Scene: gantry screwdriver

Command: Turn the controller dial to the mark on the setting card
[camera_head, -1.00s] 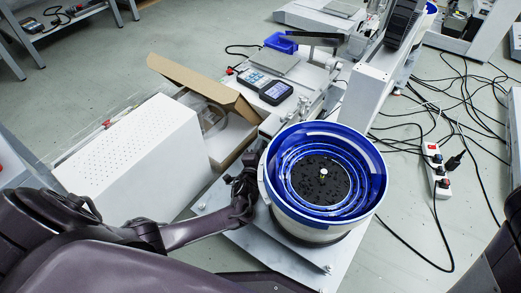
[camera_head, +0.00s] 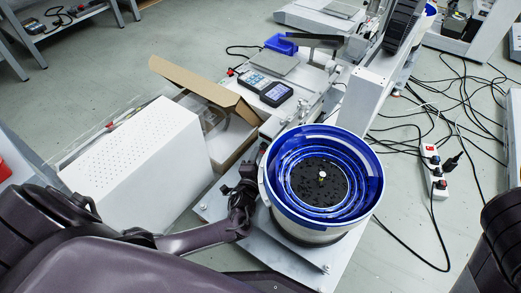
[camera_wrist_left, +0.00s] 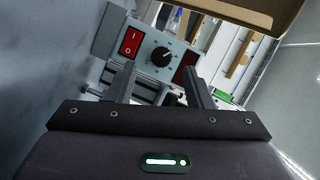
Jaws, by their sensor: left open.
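The controller (camera_wrist_left: 145,45) shows in the left wrist view as a grey box face with a red rocker switch (camera_wrist_left: 131,41), a black dial (camera_wrist_left: 164,57) with marks around it and a dark red panel. The dial's white pointer line tilts to the upper right. My left gripper (camera_wrist_left: 159,72) is open, with its fingers below the dial in that view and the dial lying beyond the gap between the tips. In the head view my left gripper (camera_head: 251,165) is beside the blue bowl feeder, and I cannot make out the controller there. I cannot identify the setting card. My right gripper is out of view.
The blue bowl feeder (camera_head: 372,168) stands close to the right of my left gripper. A white perforated box (camera_head: 140,145) and an open cardboard box (camera_head: 205,85) are to the left. A device with a screen (camera_head: 275,94) lies behind. Cables (camera_head: 425,150) and a power strip (camera_head: 437,180) lie on the floor at right.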

